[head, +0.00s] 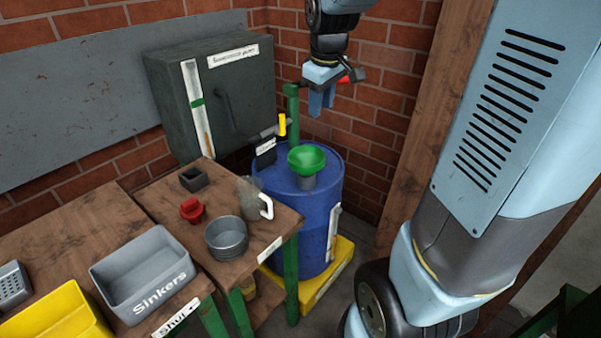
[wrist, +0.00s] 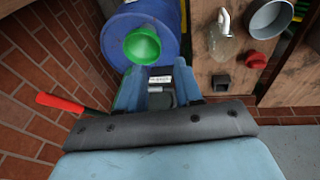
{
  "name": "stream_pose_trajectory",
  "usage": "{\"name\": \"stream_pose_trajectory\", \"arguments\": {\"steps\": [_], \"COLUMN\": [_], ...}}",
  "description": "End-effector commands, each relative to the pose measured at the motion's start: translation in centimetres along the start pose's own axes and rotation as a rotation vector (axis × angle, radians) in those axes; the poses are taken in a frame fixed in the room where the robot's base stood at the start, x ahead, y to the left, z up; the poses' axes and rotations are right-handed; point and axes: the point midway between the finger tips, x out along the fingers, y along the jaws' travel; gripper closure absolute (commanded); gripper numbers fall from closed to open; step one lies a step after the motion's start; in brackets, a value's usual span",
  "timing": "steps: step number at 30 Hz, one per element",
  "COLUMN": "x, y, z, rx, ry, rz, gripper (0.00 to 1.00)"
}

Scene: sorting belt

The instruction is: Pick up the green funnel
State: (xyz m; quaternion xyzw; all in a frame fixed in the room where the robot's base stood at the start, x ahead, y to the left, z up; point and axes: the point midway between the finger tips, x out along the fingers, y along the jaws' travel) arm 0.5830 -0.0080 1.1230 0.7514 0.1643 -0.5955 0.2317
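The green funnel (head: 306,157) sits upright on a grey neck on top of the blue barrel (head: 318,225). In the wrist view the green funnel (wrist: 142,46) lies just beyond the tip of the left finger, with its wide mouth facing the camera. My gripper (head: 322,100) hangs above the barrel with its fingers pointing down, higher than the funnel and apart from it. In the wrist view my gripper (wrist: 158,90) has its two blue fingers spread apart. Nothing is held; a dark labelled tag shows in the gap, farther off.
A green post with a yellow-handled tap (head: 282,125) stands beside the funnel. A red lever (wrist: 60,102) is near my gripper. The wooden bench (head: 222,270) at left holds a jug (head: 250,197), a round pan (head: 226,240) and bins. A brick wall is behind.

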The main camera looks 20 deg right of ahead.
Motion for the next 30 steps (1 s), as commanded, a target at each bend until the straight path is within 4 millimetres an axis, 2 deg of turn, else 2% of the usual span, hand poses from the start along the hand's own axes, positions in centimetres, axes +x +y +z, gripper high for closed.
{"name": "stream_pose_trajectory", "arguments": {"steps": [1,6,15,18,22,26,30], "x": [1.4,5.7,13.9,15.9,17.4,18.6,20.6], "y": [0.5,2.2,4.1,4.4,4.7,4.6,4.3], "z": [-0.9,-3.7,-7.4,-8.0,-8.4,-8.5,-8.1], "rx": [-0.034,-0.165,-0.377,-0.426,-0.463,-0.476,-0.478], "ry": [-0.019,-0.062,-0.118,-0.129,-0.135,-0.139,-0.139], "rz": [-0.013,-0.049,-0.122,-0.141,-0.155,-0.161,-0.162], "gripper": [0.65,0.65,0.65,0.65,0.65,0.65,0.65]}}
